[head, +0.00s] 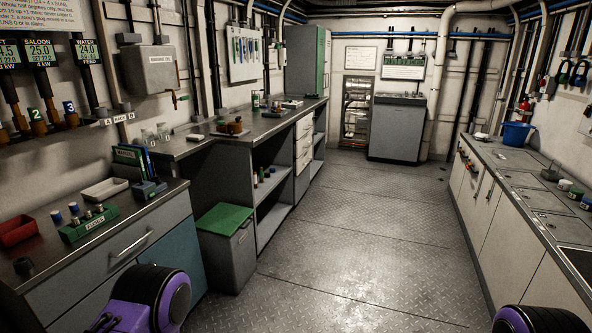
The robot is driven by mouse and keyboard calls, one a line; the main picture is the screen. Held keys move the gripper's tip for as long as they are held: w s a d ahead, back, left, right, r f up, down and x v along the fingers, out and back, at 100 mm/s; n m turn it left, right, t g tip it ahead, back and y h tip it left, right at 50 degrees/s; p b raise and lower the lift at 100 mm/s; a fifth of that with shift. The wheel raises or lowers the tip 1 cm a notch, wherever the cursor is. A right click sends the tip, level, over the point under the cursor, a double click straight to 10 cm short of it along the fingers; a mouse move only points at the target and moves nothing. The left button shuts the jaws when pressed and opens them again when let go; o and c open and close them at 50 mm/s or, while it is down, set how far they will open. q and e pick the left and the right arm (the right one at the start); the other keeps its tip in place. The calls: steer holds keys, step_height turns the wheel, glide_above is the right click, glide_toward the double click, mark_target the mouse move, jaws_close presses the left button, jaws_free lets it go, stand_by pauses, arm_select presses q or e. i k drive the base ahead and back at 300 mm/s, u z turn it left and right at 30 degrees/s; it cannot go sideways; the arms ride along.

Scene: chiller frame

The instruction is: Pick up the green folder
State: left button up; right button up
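A small group of upright folders or binders (133,159) stands at the back of the left counter. At least one looks dark green and one looks blue; they stand close together, and their exact edges are too small to tell. Purple and black parts of my own arms show at the bottom left and bottom right edges. Neither of my grippers is in view, so I cannot see what they hold.
The left counter also holds a white tray (104,190), a red bin (17,231), a green block with fittings (90,224) and a blue device (150,190). A green-lidded bin (227,250) stands beside it. The metal floor (350,240) is clear.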

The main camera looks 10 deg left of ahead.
mark_target(123, 155)
steer(key=u, duration=0.5)
steer(key=i, duration=1.95)
steer(key=u, duration=0.8)
